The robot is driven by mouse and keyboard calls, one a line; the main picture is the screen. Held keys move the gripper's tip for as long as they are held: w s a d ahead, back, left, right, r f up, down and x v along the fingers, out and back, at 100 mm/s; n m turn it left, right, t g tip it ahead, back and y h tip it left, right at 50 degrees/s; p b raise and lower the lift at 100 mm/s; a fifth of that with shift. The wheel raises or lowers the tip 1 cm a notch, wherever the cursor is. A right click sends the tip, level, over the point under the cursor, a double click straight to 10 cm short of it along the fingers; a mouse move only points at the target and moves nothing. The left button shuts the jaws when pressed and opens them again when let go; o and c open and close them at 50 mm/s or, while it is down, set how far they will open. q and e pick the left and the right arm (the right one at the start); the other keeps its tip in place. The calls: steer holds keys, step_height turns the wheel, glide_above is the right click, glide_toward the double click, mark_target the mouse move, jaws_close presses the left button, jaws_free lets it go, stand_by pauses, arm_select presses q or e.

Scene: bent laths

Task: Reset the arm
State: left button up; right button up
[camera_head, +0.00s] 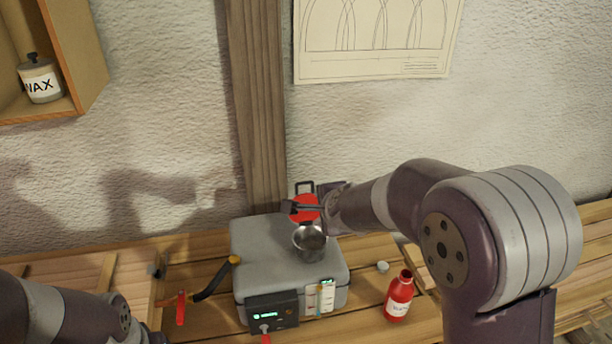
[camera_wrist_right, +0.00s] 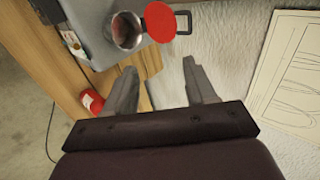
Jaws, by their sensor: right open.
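My right gripper (camera_head: 303,208) is above the back of a grey box (camera_head: 262,250) on the bench, beside a metal cup with an open red lid (camera_head: 307,203). In the right wrist view its two fingers (camera_wrist_right: 160,74) are spread apart with nothing between them. The metal cup (camera_head: 309,243) is set in the top of the box; in the right wrist view the cup (camera_wrist_right: 126,31) and its red lid (camera_wrist_right: 160,22) are beyond the fingertips. My left arm shows at the lower left of the head view, but its gripper is out of the picture.
A red bottle (camera_head: 398,297) stands on the bench right of the box, with a small white cap (camera_head: 382,267) behind it. A dark tool with a yellow tip (camera_head: 213,280) and a red clamp handle (camera_head: 181,307) are to the left. A wax jar (camera_head: 40,80) sits on a wall shelf.

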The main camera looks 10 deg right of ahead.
steer(key=s+f+n+g+b, duration=0.2)
steer(key=s+f+n+g, duration=0.2)
steer(key=s+f+n, duration=0.3)
steer(key=s+d+f+n+g+b, duration=0.1)
steer(key=s+f+n+g+b, duration=0.1)
steer(key=s+f+n+g, duration=0.2)
steer(key=s+f+n, duration=0.3)
steer(key=s+n, duration=0.4)
steer(key=s, duration=0.4)
steer(key=shift+s+d+f+b, duration=0.15)
steer(key=shift+s+f+b, duration=0.1)
steer(key=shift+f+b, duration=0.15)
steer(key=shift+s+d, duration=0.1)
